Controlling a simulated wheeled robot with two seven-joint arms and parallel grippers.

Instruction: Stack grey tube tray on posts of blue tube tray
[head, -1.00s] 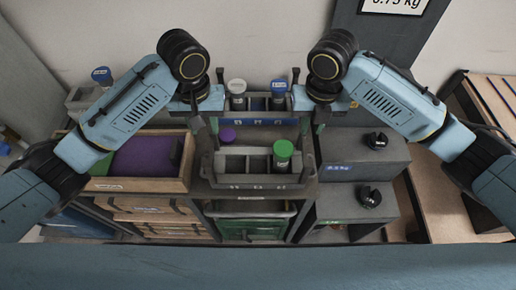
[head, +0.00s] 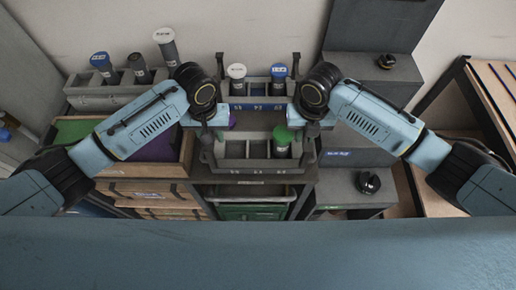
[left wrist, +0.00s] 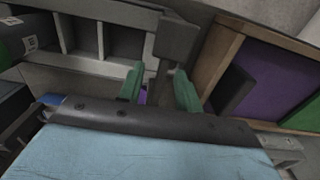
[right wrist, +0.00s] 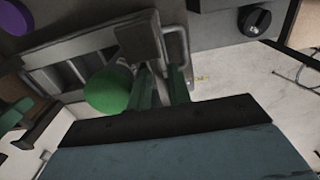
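The grey tube tray (head: 250,165) stands in front of the blue tube tray (head: 265,107), whose front carries a blue label. A green-capped tube (head: 282,140) stands in the grey tray's right part. White-capped (head: 237,72) and blue-capped (head: 279,71) tubes stand in the blue tray. My left gripper (head: 212,138) is at the grey tray's left end; its green fingers (left wrist: 160,88) are apart, on either side of a grey post (left wrist: 178,40). My right gripper (head: 299,136) is at the right end; its fingers (right wrist: 162,88) flank another post (right wrist: 138,42) closely, contact unclear.
At the back left, a grey rack (head: 110,98) holds several tubes. A wooden box (head: 183,172) with purple and green panels stands left. Grey blocks with black knobs (head: 368,182) stand right. A purple cap (head: 232,121) shows between the trays, partly hidden.

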